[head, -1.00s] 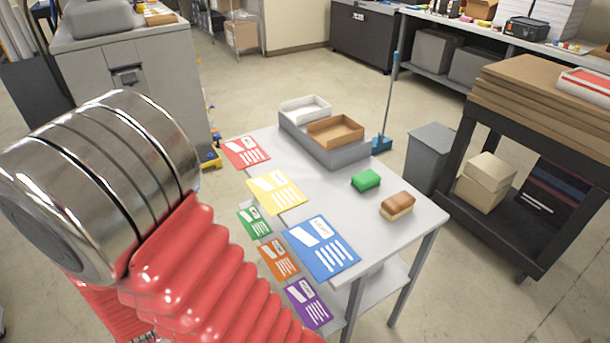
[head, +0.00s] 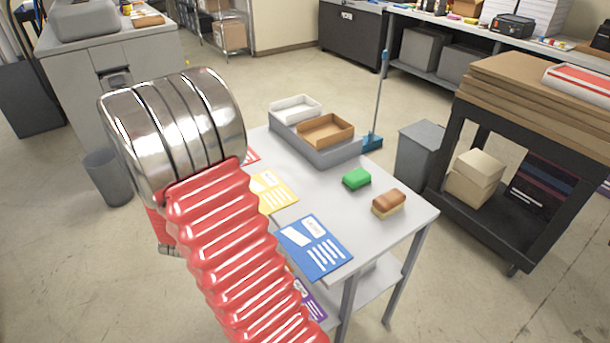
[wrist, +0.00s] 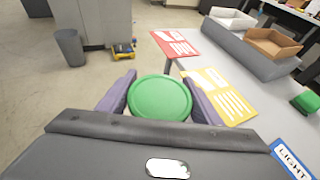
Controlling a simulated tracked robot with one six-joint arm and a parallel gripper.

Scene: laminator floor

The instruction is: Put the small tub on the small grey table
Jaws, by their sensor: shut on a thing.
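In the wrist view, my gripper (wrist: 160,80) is shut on the small tub (wrist: 160,97), which shows its round green lid between the two purple-grey fingers. The tub's sides and base are mostly hidden. The small grey table (head: 385,233) stands in front of me in the head view. Its top also shows in the wrist view (wrist: 215,58), to the right of the tub. The tub appears beside the table's left edge, over or near the cards; its height above them is unclear. In the head view, my arm hides the gripper and tub.
The table holds a red card (wrist: 174,43), a yellow card (head: 272,193), a blue card (head: 314,247), a green block (head: 356,178), a brown-topped block (head: 389,202) and a grey tray (head: 315,153) with two boxes. A bin (wrist: 69,47) stands on the floor at left.

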